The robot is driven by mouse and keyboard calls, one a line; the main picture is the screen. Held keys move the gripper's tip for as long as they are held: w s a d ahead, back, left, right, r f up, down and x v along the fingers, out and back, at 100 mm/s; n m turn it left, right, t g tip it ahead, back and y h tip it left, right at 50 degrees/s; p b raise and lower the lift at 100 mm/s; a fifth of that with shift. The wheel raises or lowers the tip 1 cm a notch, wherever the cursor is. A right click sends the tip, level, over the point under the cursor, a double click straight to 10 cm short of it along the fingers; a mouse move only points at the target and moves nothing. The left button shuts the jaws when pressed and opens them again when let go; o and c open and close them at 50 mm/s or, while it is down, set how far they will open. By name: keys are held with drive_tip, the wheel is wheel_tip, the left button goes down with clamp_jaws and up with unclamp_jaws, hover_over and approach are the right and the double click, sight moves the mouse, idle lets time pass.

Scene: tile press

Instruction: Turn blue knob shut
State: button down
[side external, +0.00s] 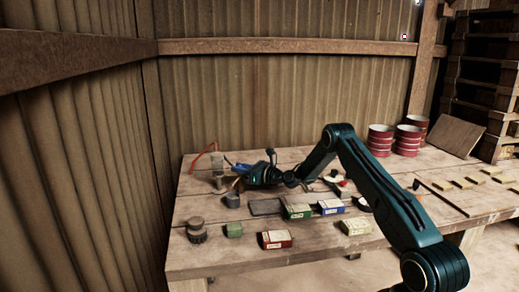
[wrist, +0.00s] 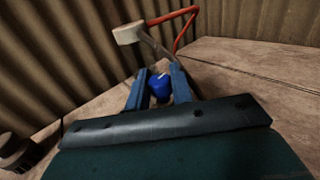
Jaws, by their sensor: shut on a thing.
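The blue knob (wrist: 160,87) shows in the wrist view between the two fingers of my gripper (wrist: 157,84), which is shut on it. In the side view my gripper (side external: 240,168) reaches to the left back part of the table, and a bit of blue shows at its tip. A grey pipe, a pale block (wrist: 128,33) and a red bent handle (wrist: 172,17) stand just beyond the knob; the red handle also shows in the side view (side external: 203,156). The lower part of the knob and its mount are hidden by my gripper.
Several small boxes, including a green one (side external: 298,211), a blue one (side external: 331,207) and a red one (side external: 277,239), lie on the wooden table (side external: 330,240). A dark round weight (side external: 196,232) stands at the front left. Red cans (side external: 380,140) stand at the back right. Corrugated walls close off the left and back.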

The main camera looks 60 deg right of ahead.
drive_tip(key=shift+m+h, duration=0.7)
drive_tip(key=shift+h, duration=0.6)
drive_tip(key=c, duration=1.3)
unclamp_jaws()
drive_tip(key=shift+o, duration=0.2)
drive_tip(key=shift+s, duration=0.15)
drive_tip(key=s, duration=1.3)
drive_tip(key=shift+s, duration=0.3)
drive_tip(key=shift+a, duration=0.15)
